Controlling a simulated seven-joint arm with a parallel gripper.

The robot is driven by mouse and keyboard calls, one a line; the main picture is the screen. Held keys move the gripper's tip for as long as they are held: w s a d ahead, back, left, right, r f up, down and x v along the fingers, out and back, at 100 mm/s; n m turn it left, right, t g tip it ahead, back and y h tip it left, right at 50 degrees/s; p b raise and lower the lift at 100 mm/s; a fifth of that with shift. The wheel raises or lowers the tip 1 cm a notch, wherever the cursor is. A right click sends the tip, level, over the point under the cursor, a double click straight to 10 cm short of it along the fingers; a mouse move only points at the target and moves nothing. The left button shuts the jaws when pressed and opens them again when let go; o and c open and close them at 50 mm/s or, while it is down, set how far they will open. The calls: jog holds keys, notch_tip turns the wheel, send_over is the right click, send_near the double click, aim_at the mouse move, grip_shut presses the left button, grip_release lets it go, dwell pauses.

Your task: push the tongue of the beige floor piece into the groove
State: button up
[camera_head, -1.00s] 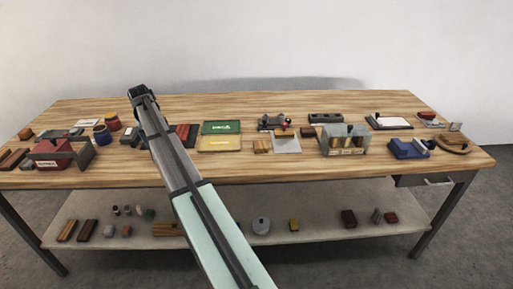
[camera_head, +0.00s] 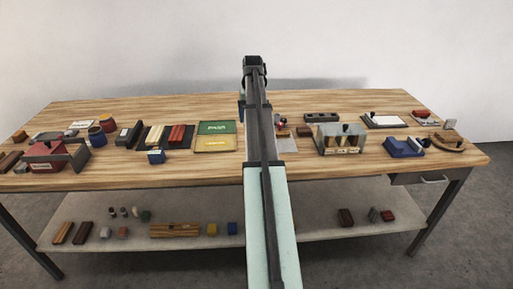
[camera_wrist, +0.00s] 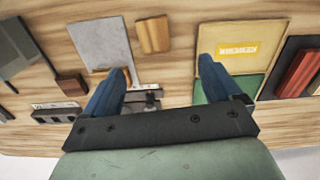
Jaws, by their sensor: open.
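A small tan, ribbed wooden block (camera_wrist: 153,35) lies beside a grey plate in the wrist view; it looks like the beige floor piece, but I cannot be sure. Its tongue and the groove cannot be made out. My gripper (camera_wrist: 162,68) is open with nothing between its blue fingers, apart from the block and above the table. In the head view my arm hides the block. Cream strips (camera_head: 153,136) lie beside red strips left of the arm in that view.
The grey plate (camera_wrist: 100,48) and a brown block (camera_wrist: 70,85) lie near the tan block. A green panel (camera_head: 218,127) and a yellow panel (camera_head: 215,145) lie left of my arm. A clear-fronted box (camera_head: 341,139) stands to the right. The table's back strip is mostly free.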

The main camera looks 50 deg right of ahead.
jog(key=f, duration=0.5)
jog(key=s+f, duration=0.1)
jog(key=f, duration=0.2)
jog(key=shift+s+d, duration=0.1)
jog(key=shift+d, duration=0.3)
jog(key=shift+w+d+f, duration=0.1)
jog(key=shift+f, duration=1.3)
jog(key=shift+w+f, duration=0.1)
jog(key=shift+f, duration=1.25)
jog(key=c, duration=1.2)
jog(key=shift+o, duration=0.2)
